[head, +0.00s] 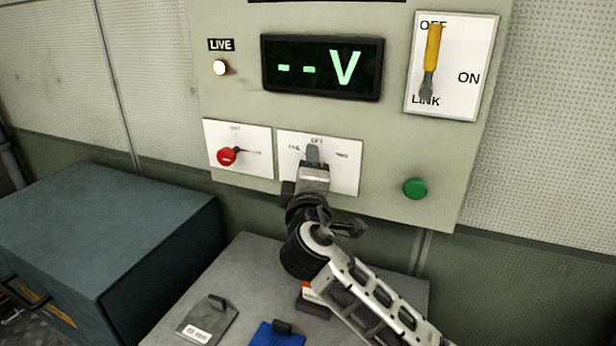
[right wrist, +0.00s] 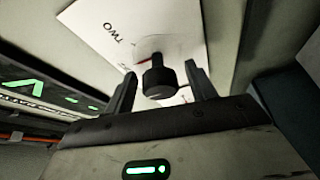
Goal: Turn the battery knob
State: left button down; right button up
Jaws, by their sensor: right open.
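A black knob (right wrist: 159,80) stands out from a white plate (head: 345,168) with an OFF mark at its top. The plate also shows in the right wrist view (right wrist: 112,32) with the word TWO. My right gripper (head: 313,160) is in front of this plate and hides most of the knob in the head view. In the right wrist view its two dark fingers are apart, one on each side of the knob. I cannot tell whether either finger touches it. My left gripper is not in view.
A red knob (head: 228,156) is on the plate to the left. A green button (head: 415,188) is to the right. Above are a lit voltage display (head: 322,68) and a yellow-handled lever (head: 432,48). A grey table (head: 252,268) is below, and a teal cabinet (head: 130,225) stands left.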

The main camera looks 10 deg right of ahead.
pick_arm(q)
jog(key=b, duration=0.1)
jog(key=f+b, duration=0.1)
jog(key=b, duration=0.1)
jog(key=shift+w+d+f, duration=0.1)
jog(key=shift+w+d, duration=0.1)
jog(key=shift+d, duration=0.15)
pick_arm(e)
jog(key=v, duration=1.6)
jog(key=shift+d, duration=0.1)
